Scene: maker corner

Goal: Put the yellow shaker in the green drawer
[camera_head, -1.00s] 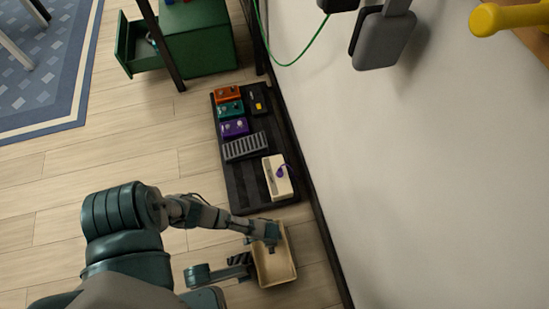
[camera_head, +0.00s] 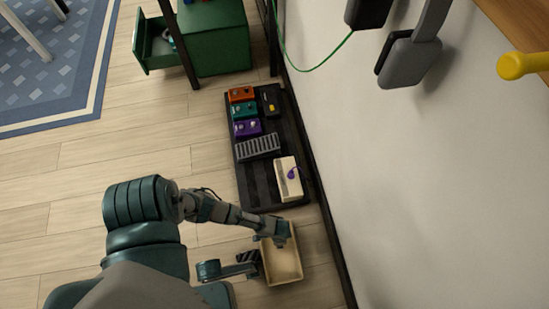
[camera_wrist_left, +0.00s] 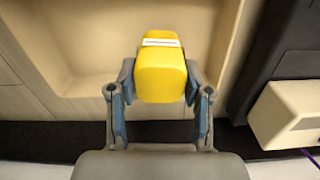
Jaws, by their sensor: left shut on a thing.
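In the left wrist view the yellow shaker (camera_wrist_left: 160,78), a rounded block with a white band, sits between the two fingers of my left gripper (camera_wrist_left: 158,85). The gripper is shut on it. In the head view my left gripper (camera_head: 277,238) is over the far end of the beige tray (camera_head: 299,262), and the shaker is hidden there. The green drawer (camera_head: 156,60) stands pulled out to the left of its green cabinet (camera_head: 222,42) at the top, with small things partly visible inside.
A black pedalboard (camera_head: 262,185) with several coloured pedals lies between the tray and the cabinet, along the white wall (camera_head: 390,180). A dark post (camera_head: 179,45) stands in front of the cabinet. Bare wooden floor (camera_head: 110,150) lies to the left.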

